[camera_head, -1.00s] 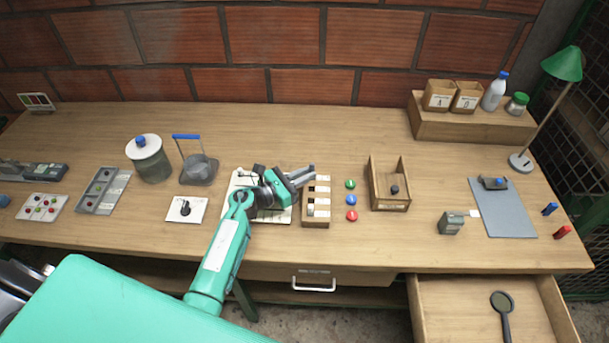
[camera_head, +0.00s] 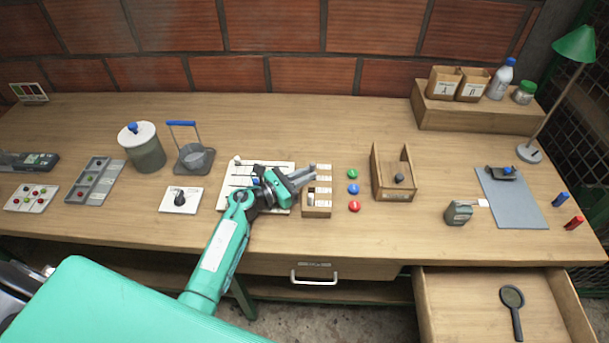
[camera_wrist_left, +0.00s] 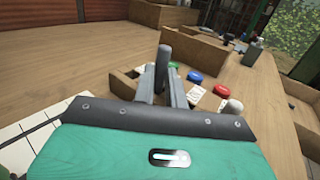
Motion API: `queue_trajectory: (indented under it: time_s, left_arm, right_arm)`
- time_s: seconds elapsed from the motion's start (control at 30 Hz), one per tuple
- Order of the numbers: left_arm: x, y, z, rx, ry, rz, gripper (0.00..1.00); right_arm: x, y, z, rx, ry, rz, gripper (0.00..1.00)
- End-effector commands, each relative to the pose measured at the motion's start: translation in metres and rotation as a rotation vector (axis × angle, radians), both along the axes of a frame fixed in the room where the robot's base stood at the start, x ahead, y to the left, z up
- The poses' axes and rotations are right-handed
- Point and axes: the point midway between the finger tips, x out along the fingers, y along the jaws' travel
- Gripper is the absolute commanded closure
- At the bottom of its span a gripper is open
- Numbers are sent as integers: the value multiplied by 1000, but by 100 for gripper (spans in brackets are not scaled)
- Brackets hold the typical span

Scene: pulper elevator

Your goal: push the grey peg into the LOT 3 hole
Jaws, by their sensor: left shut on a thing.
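My left gripper (camera_head: 312,172) is over the back part of a small wooden rack (camera_head: 317,212) with white label strips. In the left wrist view its fingers (camera_wrist_left: 163,78) are shut on a grey peg (camera_wrist_left: 163,56), which stands up between the fingertips. The peg's lower end is hidden by the fingers. A lighter peg (camera_head: 311,198) stands in the rack; it also shows to the right of the fingers in the left wrist view (camera_wrist_left: 233,107). The lot labels are too small to read, and I cannot tell which hole is LOT 3. My right gripper is not in view.
Green, blue and red buttons (camera_head: 353,189) lie just right of the rack. An open wooden box (camera_head: 394,193) stands beyond them. A white slotted board (camera_head: 232,190) lies under my left forearm. An open drawer (camera_head: 480,290) juts out at the front right.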

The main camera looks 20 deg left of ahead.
Motion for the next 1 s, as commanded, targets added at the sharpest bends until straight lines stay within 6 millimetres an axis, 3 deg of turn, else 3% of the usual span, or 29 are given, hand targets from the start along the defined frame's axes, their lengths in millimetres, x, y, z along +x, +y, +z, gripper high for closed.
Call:
queue_trajectory:
  time_s: [0.3,0.33,0.43,0.77,1.0]
  left_arm:
    - [0,0,-1,0,0,0,100]
    - [0,0,-1,0,0,0,81]
    - [0,0,-1,0,0,0,62]
    - [0,0,1,1,-1,0,62]
    - [0,1,37,6,-6,-1,62]
  right_arm:
    - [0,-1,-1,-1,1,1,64]
    - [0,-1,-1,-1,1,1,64]
    - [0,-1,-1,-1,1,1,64]
    - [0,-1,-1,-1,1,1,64]
    - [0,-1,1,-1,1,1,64]
